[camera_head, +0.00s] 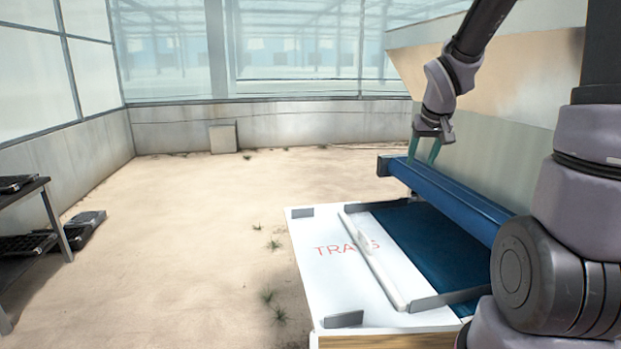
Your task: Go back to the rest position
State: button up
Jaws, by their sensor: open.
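My gripper (424,152) hangs at the end of my arm in the upper right of the head view. Its two greenish fingers point down and stand apart, with nothing seen between them. The fingertips are at or just above the far end of a blue beam (450,193); I cannot tell whether they touch it. My arm's large grey joints fill the right edge of the view and hide part of the machine.
A white board marked "TRAYS" (325,279) lies beside a blue belt (425,245), with a raised white bar (372,262) between them. A rack (45,205) with black trays (84,226) stands at left. The sandy floor (190,240) is mostly clear.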

jog(key=s+a+r+m+y, duration=0.1)
jog(key=s+a+r, duration=0.1)
jog(key=s+r, duration=0.5)
jog(key=s+a+r+m+t+y, duration=0.1)
jog(key=s+r, duration=0.5)
jog(key=s, duration=0.8)
jog(key=shift+a+r+m+y, duration=0.3)
jog(key=shift+a+r+m, duration=0.1)
jog(key=shift+a+m, duration=0.1)
jog(key=shift+d, duration=0.15)
